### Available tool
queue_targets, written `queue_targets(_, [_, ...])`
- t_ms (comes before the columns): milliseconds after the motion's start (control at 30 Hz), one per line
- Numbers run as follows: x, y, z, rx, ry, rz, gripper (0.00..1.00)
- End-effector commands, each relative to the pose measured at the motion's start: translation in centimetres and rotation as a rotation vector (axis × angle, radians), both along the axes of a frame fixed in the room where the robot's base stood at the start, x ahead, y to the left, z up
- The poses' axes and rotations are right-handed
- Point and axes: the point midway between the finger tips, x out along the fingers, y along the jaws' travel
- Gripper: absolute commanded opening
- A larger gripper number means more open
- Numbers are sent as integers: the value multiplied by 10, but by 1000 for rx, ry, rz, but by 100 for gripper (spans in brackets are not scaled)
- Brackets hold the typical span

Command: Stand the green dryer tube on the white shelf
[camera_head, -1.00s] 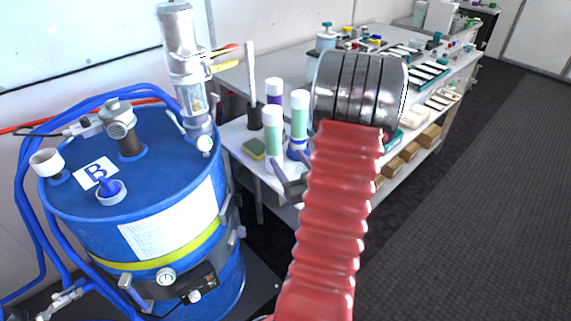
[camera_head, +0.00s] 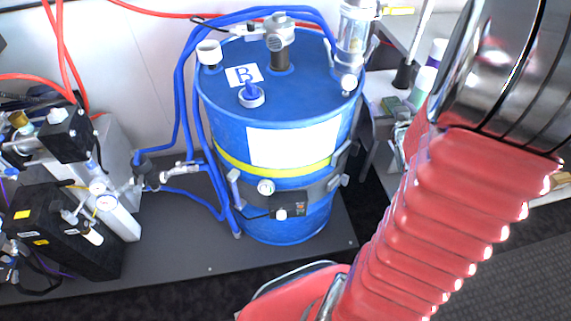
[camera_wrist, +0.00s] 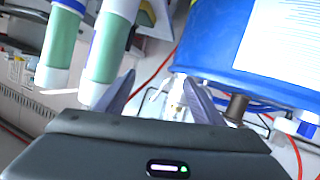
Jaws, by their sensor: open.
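In the wrist view two green tubes with white ends stand side by side at the upper left: the left one (camera_wrist: 60,38) and the right one (camera_wrist: 108,48). I cannot tell which is the dryer tube. In the head view one green tube (camera_head: 423,82) shows near the white shelf (camera_head: 381,88), mostly hidden behind my red arm, with a purple tube (camera_head: 438,50) behind it. My gripper (camera_wrist: 160,86) is open, with nothing between its fingers. Its left finger overlaps or comes close to the right green tube's lower end; contact is unclear.
A blue drum (camera_head: 275,150) marked B, with hoses and a clear cylinder (camera_head: 356,30) on top, stands left of the shelf; it also shows in the wrist view (camera_wrist: 215,45). Pump equipment (camera_head: 65,200) stands far left.

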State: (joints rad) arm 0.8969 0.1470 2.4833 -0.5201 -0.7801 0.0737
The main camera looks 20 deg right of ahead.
Motion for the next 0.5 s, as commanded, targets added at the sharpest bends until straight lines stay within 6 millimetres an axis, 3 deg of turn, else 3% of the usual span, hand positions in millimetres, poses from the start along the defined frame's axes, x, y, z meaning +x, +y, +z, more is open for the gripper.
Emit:
queue_targets(233, [20, 59, 29, 24, 129, 21, 62])
queue_targets(500, [18, 134, 52, 85, 260, 56, 62])
